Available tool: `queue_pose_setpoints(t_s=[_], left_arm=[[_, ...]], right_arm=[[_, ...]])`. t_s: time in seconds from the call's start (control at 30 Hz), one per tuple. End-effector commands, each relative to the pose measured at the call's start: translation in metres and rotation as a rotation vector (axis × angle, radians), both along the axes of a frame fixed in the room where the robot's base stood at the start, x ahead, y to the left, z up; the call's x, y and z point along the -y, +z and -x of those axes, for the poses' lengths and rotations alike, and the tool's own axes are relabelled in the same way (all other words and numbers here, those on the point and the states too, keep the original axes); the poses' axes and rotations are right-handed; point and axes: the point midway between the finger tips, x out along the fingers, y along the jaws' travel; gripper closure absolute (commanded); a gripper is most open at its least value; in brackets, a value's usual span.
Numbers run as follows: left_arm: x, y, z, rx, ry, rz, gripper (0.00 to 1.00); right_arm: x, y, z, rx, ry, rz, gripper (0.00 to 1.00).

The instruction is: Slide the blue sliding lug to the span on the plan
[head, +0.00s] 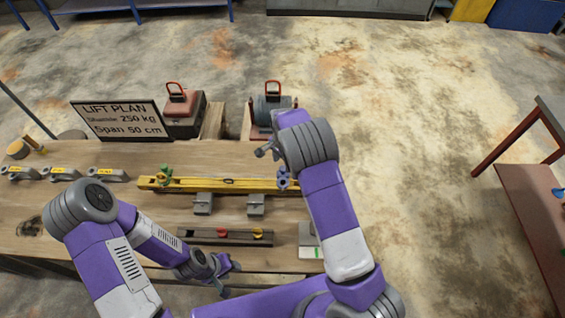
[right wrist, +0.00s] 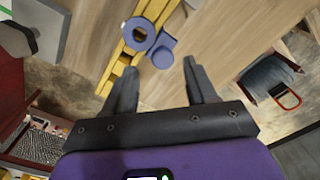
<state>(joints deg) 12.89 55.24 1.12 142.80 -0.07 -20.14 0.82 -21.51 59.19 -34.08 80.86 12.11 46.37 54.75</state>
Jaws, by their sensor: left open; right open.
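The yellow beam (head: 225,185) lies across the wooden table. The blue sliding lug (head: 283,177) is on its right end; in the right wrist view its ring and knob (right wrist: 162,52) show ahead of the fingers. A green lug (head: 164,174) is near the beam's left end. The plan sign (head: 120,119) reads "LIFT PLAN", 250 kg, "Span 50 cm". My right gripper (head: 268,150) is open, its fingers (right wrist: 156,75) apart from the blue lug with nothing between them. My left gripper (head: 230,279) is open and empty by the table's front edge.
Grey blocks (head: 203,204) sit at the beam's front side. Several tagged shackles (head: 63,173) lie at left. Two lifting loads with red handles (head: 183,108) stand behind the table. A reddish bench (head: 525,225) is at right.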

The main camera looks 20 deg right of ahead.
Motion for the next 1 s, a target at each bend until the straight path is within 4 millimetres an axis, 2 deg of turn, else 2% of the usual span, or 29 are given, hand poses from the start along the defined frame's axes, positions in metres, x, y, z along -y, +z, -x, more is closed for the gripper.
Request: queue_pose_setpoints(t_s=[0.1,0.23,0.57,0.93,1.0], left_arm=[[0.000,0.003,-0.001,0.002,0.001,0.000,0.57],[0.000,0.004,-0.001,0.002,0.001,0.000,0.57],[0.000,0.004,-0.001,0.002,0.001,0.000,0.57],[0.000,0.004,-0.001,0.002,0.001,0.000,0.57],[0.000,0.004,-0.001,0.002,0.001,0.000,0.57]], right_arm=[[0.001,-0.018,0.000,-0.002,0.000,0.002,0.44],[0.001,-0.030,0.000,-0.001,-0.001,0.000,0.44],[0.000,-0.034,0.000,0.002,0.000,0.000,0.44],[0.000,-0.034,0.000,0.001,0.000,0.000,0.99],[0.000,-0.034,0.000,0.001,0.000,0.000,1.00]])
